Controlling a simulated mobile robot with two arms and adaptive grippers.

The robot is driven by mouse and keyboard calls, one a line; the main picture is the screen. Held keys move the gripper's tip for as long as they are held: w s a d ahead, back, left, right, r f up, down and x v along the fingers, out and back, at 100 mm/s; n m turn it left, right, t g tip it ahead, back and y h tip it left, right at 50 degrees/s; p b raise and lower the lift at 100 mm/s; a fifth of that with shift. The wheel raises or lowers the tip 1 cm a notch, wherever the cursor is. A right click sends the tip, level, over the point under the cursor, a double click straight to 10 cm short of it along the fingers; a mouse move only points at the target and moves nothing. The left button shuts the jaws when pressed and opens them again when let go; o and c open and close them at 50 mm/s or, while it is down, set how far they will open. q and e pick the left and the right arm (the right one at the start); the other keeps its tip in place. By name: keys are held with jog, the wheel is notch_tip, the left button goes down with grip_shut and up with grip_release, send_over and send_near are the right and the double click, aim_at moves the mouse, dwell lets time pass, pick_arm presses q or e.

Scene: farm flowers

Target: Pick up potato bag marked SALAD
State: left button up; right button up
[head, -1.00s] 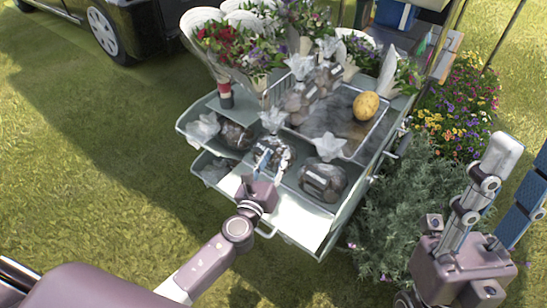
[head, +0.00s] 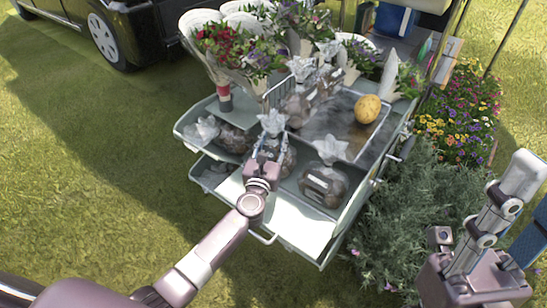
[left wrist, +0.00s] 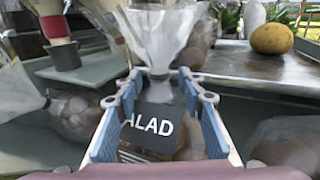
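The potato bag marked SALAD (left wrist: 165,125) is clear plastic with a dark label reading "ALAD" and a gathered neck flaring at the top. It also shows in the head view (head: 272,123), standing upright in the stall's front row and partly hidden by my gripper. My left gripper (head: 266,148) is at this bag; in the left wrist view its blue-padded fingers (left wrist: 158,95) stand apart on both sides of the bag, with space beside the neck. My right gripper (head: 530,200) is at the right edge, away from the stall, its fingers apart and partly cut off.
Another potato bag (head: 325,180) stands to the right and one (head: 233,138) lies to the left. A shrub (head: 410,210) grows right of the stall.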

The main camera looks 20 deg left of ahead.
pick_arm(q)
jog(key=shift+c, duration=0.6)
grip_shut()
jog(key=shift+r, duration=0.15)
